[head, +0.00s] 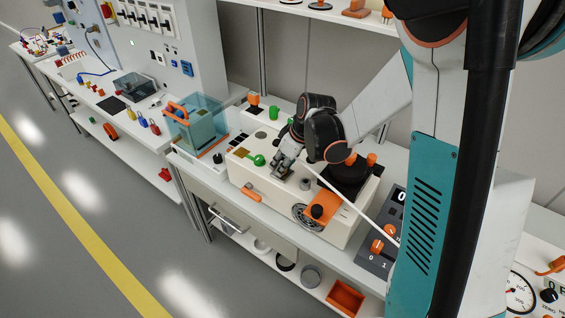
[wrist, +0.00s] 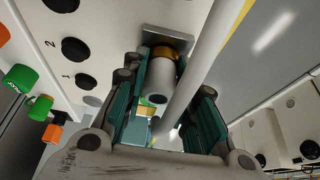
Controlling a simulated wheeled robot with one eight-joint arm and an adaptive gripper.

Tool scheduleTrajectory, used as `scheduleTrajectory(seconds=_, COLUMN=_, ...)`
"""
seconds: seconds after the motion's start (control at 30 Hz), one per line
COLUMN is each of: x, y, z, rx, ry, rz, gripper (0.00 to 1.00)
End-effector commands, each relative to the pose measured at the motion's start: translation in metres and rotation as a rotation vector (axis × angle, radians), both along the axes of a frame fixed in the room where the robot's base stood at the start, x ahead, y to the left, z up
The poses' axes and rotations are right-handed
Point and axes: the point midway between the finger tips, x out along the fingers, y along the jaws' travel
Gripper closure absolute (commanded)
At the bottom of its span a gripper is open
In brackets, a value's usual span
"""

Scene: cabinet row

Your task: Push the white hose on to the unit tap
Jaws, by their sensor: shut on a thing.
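The white hose (head: 352,207) runs from beside my gripper down to the right, across the front of the cream unit (head: 282,192). In the wrist view the hose (wrist: 207,55) comes down between the teal finger pads of my gripper (wrist: 167,125). My gripper (head: 281,168) is shut on the hose, low over the unit's top. A short grey cylinder with a brass collar (wrist: 162,52), apparently the unit tap, stands out from a grey plate just left of the hose. Its round end shows a dark opening. The fingers hide the hose's end, so I cannot tell whether it touches the tap.
A green knob (head: 257,160), an orange handle (head: 251,194) and a black round part with orange knobs (head: 350,172) crowd the unit. A teal clear-sided box (head: 195,122) stands to the left. A grey control box (head: 382,243) is at the right. The floor in front is clear.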

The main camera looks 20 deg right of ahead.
Motion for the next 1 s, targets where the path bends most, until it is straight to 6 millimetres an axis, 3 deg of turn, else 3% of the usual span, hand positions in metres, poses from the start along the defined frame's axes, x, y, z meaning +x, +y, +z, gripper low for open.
scheduleTrajectory(seconds=0.2, x=0.000, y=0.000, z=-0.005, rx=0.000, ry=0.000, rz=0.000, gripper=0.95)
scheduleTrajectory(seconds=0.23, x=0.000, y=0.000, z=-0.004, rx=0.000, ry=0.000, rz=0.000, gripper=0.69)
scheduleTrajectory(seconds=0.3, x=0.000, y=0.000, z=-0.004, rx=0.000, ry=0.000, rz=0.000, gripper=0.53)
scheduleTrajectory(seconds=0.33, x=0.000, y=0.000, z=-0.004, rx=0.000, ry=0.000, rz=0.000, gripper=0.50)
scheduleTrajectory(seconds=0.73, x=-0.001, y=-0.001, z=-0.001, rx=0.000, ry=0.000, rz=0.000, gripper=0.50)
scheduleTrajectory(seconds=1.0, x=-0.012, y=-0.009, z=0.030, rx=0.000, ry=0.000, rz=-0.001, gripper=0.50)
